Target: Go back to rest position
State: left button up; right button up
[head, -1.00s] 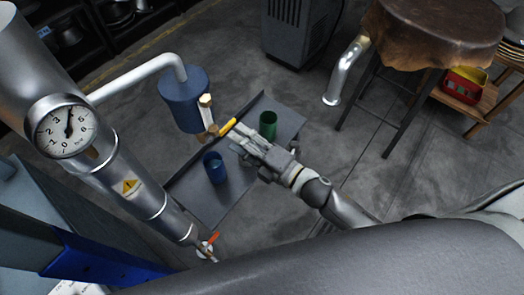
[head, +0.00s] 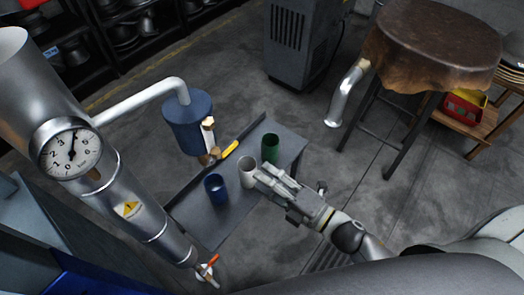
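My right gripper (head: 262,174) reaches in from the lower right over the right side of a low grey table (head: 213,229). Its two fingers look apart, with nothing seen between them. A white cup (head: 246,174) stands upright just left of the fingertips. A green cup (head: 270,150) stands behind it and a blue cup (head: 216,190) to its left. My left gripper is not in view.
A metal column with a pressure gauge (head: 71,148) and a red-handled valve (head: 208,267) stands at left. A blue cylinder (head: 187,128) hangs from a white pipe above the table. A leather-topped stool (head: 430,45) and a grey cabinet (head: 298,45) stand behind on open floor.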

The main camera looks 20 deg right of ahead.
jog(key=s+d+f+m+g+h, duration=0.25)
jog(key=d+f+m, duration=0.2)
jog(key=f, duration=0.65)
jog(key=s+d+f+m+g+h, duration=0.1)
jog(key=s+d+f+m+h, duration=0.3)
jog(key=f, duration=0.7)
jog(key=w+d+f+m+g+h, duration=0.1)
jog(key=d+f+m+g+h, duration=0.3)
jog(key=f, duration=0.7)
jog(key=s+f+m+g, duration=0.3)
jog(key=s+f+m, duration=0.2)
jog(key=s, duration=0.8)
jog(key=s+f+m+g, duration=0.3)
jog(key=s+f+m, duration=0.2)
jog(key=s+f, duration=0.6)
jog(key=shift+s+a, duration=0.15)
jog(key=shift+s, duration=0.75)
jog(key=shift+f+m, duration=0.1)
jog(key=shift+m, duration=0.15)
